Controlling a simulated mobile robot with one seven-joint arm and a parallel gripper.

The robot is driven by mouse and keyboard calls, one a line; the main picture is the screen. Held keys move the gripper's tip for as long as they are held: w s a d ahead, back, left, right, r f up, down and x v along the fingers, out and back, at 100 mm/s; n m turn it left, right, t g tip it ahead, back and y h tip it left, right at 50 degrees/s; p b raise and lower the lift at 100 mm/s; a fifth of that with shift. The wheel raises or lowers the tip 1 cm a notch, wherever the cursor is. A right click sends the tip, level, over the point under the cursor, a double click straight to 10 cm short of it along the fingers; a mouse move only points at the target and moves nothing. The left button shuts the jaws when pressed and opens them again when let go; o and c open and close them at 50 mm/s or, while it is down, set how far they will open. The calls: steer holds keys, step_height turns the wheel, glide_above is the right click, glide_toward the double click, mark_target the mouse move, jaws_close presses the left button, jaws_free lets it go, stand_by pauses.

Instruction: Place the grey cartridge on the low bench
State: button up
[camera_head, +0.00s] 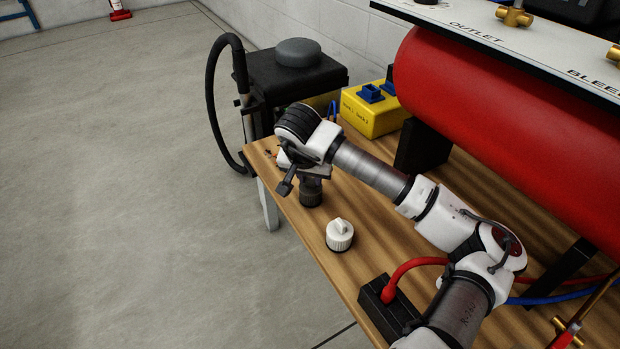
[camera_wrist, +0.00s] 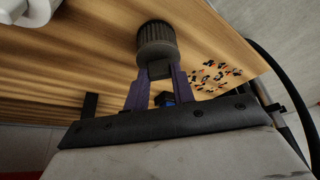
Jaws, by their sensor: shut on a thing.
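The grey cartridge (camera_head: 311,192) is a dark, ridged short cylinder in my gripper, over the wooden low bench (camera_head: 300,232) near its left edge. In the wrist view the cartridge (camera_wrist: 157,42) sits between the tips of the two purple fingers. My gripper (camera_wrist: 157,72) is shut on it. In the head view my gripper (camera_head: 314,178) points down, and my wrist partly hides it. The cartridge's lower end is close to the bench top; I cannot tell whether it touches.
A white ridged cap (camera_head: 340,236) stands on the bench nearby. Small loose bits (camera_wrist: 215,75) lie near the bench end. A yellow box (camera_head: 372,115), a red tank (camera_head: 500,125) and a black socket block (camera_head: 390,310) with a red hose are around. Bare wood lies between.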

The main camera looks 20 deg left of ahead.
steer(key=shift+f, duration=0.15)
steer(key=o, duration=1)
